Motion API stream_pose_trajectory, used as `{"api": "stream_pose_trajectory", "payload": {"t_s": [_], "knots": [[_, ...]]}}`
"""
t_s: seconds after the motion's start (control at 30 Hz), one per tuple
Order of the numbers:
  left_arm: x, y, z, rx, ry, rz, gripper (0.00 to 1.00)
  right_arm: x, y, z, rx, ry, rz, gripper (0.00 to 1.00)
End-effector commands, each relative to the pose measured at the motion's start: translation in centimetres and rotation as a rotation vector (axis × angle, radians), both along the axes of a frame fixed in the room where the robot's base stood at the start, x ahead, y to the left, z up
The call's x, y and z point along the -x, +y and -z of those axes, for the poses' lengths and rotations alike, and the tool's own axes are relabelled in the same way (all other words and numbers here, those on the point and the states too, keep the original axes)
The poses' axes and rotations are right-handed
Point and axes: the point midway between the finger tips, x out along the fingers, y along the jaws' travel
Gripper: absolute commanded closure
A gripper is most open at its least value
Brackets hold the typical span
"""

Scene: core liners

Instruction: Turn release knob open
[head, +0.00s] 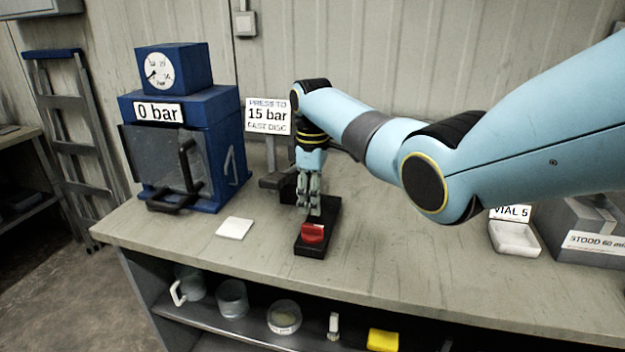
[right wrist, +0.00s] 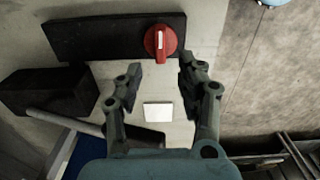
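The red release knob (head: 313,233) sits at the near end of a flat black base (head: 319,248) on the bench. In the right wrist view the knob (right wrist: 160,41) shows a pale mark along its top, and the black base (right wrist: 100,36) stretches left from it. My right gripper (head: 312,210) points down just behind the knob in the head view. In the right wrist view my right gripper (right wrist: 160,67) is open and empty, with the knob just beyond the gap between its fingertips. I cannot tell whether they touch it. My left gripper is out of view.
A white square (head: 234,228) lies left of the knob. A white tray (head: 514,238) and grey block (head: 590,225) stand right. The bench front is clear.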

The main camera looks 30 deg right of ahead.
Motion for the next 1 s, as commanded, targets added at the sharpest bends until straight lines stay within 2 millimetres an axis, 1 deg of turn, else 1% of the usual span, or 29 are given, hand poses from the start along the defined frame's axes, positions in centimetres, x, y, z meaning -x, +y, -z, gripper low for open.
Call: {"api": "stream_pose_trajectory", "payload": {"t_s": [0.03,0.13,0.2,0.33,0.47,0.9,0.97,1.0], "knots": [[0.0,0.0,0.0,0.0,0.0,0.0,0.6,-0.1,0.0,-1.1,0.001,-0.003,0.0,0.62],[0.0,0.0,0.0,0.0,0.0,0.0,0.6,0.0,0.0,-3.0,0.002,-0.003,0.0,0.62],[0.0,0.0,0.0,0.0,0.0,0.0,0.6,0.0,-0.1,-4.0,0.001,-0.002,0.001,0.62],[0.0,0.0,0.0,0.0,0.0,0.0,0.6,0.0,-0.1,-5.0,0.001,0.001,0.001,0.62],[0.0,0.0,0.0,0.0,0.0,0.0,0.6,0.0,0.0,-5.3,0.001,0.001,0.0,0.62],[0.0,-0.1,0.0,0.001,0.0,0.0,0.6,0.0,0.0,-5.2,0.001,0.001,0.001,0.62],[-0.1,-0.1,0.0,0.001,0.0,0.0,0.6,0.3,0.1,-4.9,0.003,0.0,0.004,0.62],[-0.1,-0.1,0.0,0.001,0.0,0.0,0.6,0.7,0.1,-4.3,0.007,-0.002,0.011,0.62]]}}
